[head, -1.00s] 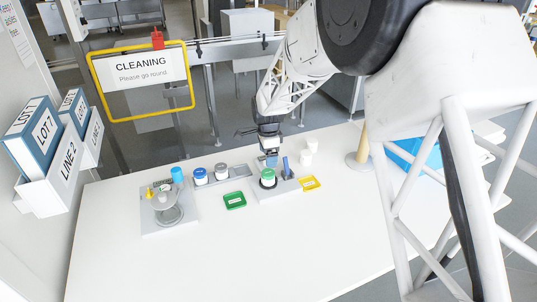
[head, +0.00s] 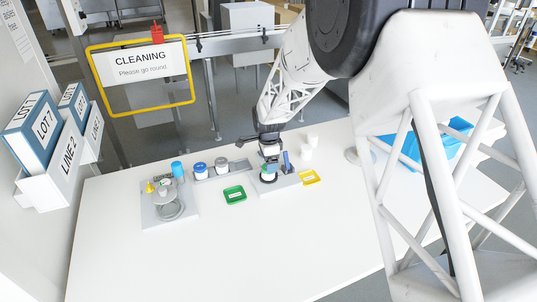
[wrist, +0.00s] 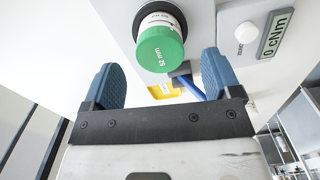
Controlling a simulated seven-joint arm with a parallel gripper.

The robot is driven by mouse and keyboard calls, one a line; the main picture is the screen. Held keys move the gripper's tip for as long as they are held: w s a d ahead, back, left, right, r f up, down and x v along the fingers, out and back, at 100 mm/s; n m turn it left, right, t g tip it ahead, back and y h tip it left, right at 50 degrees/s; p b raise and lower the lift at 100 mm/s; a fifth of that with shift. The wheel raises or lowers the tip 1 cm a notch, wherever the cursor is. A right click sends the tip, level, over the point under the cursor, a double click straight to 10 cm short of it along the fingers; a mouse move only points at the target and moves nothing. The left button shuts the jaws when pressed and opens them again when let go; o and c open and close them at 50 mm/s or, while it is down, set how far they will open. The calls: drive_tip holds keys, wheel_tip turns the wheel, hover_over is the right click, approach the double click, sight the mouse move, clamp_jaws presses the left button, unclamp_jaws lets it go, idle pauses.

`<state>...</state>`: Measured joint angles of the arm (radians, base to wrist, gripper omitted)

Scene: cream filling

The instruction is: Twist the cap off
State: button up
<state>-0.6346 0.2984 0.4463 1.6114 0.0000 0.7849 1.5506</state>
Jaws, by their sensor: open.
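A jar (wrist: 159,20) with a green cap (wrist: 161,48) marked "52 mm" stands in a round black holder on a grey station. The cap is on the jar. In the head view, the green cap (head: 265,170) is partly hidden by my gripper (head: 269,156). My gripper's two blue fingers show in the wrist view (wrist: 160,72). They are spread wide, with nothing between the tips. The cap appears beyond the fingertips, roughly centred between them. No contact is visible.
The front table is clear.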

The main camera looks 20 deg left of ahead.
drive_tip(key=shift+f, duration=1.15)
drive_tip(key=c, duration=1)
drive_tip(key=n, duration=0.4)
drive_tip(key=shift+n, duration=0.8)
